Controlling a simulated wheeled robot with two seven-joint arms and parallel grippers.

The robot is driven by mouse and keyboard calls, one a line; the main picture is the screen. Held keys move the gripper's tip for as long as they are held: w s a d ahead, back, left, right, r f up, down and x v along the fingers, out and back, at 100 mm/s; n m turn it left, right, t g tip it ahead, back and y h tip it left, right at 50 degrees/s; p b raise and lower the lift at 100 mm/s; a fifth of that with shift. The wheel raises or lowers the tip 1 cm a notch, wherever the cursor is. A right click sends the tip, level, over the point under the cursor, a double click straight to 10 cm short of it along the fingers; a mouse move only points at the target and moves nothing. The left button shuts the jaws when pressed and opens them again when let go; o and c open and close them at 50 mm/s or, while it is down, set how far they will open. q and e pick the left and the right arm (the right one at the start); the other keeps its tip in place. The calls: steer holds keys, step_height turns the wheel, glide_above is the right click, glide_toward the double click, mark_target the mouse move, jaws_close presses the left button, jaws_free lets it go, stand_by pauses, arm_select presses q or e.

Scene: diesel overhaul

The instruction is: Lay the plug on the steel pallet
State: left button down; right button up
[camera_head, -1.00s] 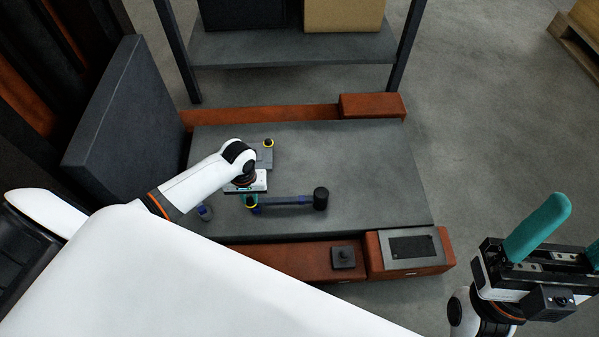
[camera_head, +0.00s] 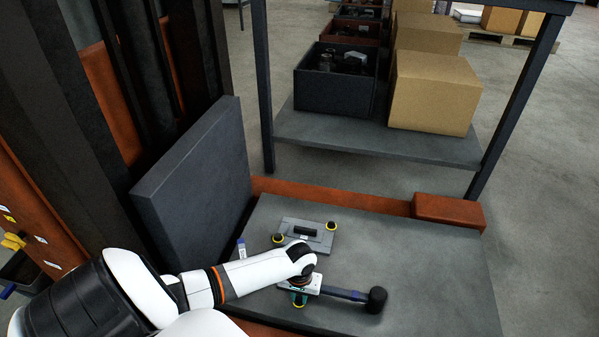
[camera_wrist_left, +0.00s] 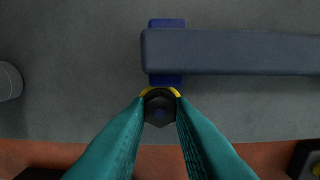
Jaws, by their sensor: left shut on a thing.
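The plug (camera_wrist_left: 160,112) has a dark hexagonal head and a yellow ring. My left gripper (camera_head: 299,300) is shut on it, with teal fingertips on both sides in the left wrist view (camera_wrist_left: 159,106). The gripper is low over the grey steel pallet (camera_head: 430,285), beside the handle end of a black-headed mallet (camera_head: 376,299). In the head view my wrist mostly hides the plug. I cannot tell whether the plug touches the pallet. My right gripper is out of view.
A grey plate with a black handle (camera_head: 306,231) lies behind my gripper, with yellow-ringed pieces (camera_head: 331,226) at it. An upright dark panel (camera_head: 200,185) bounds the left side. The pallet's right part is clear.

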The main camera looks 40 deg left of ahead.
arm_select(q)
steer(key=c, duration=1.3)
jaws_free()
steer(key=shift+o, duration=0.2)
